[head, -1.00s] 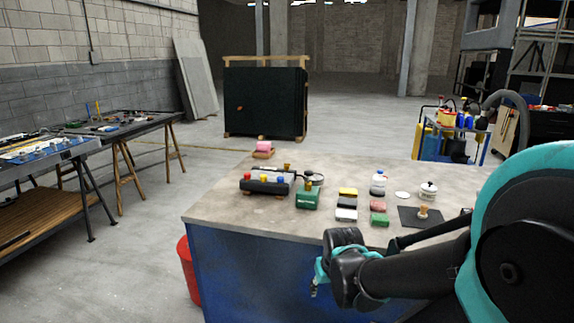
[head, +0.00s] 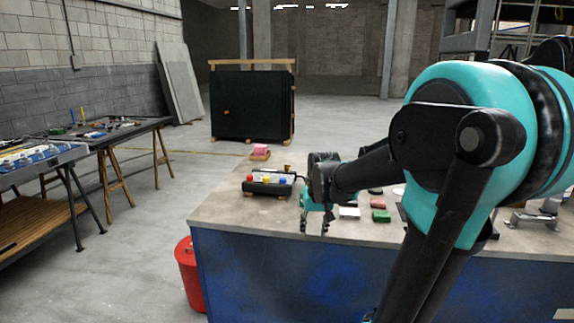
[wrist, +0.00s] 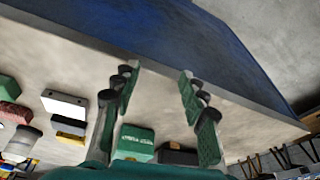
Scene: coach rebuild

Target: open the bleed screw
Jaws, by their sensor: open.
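I cannot make out a bleed screw for certain. In the wrist view, a green box (wrist: 135,143) with pale lettering lies on the workbench between my fingers' bases. Its top fitting does not show there. In the head view my arm's end hides that box. My gripper (head: 315,222) is open and empty, pointing down above the bench's front part. In the wrist view its two green fingers (wrist: 158,78) are spread wide with bare bench and the bench edge between them. A dark box with coloured knobs (head: 268,183) sits left of my gripper, and a small brass piece (head: 287,168) shows behind it.
The workbench (head: 225,213) has a blue front. White (head: 349,213), red (head: 377,203) and green (head: 381,216) blocks lie right of my gripper. A pink block (head: 260,149) is at the back left. A red bucket (head: 190,275) stands on the floor. The bench's front left corner is clear.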

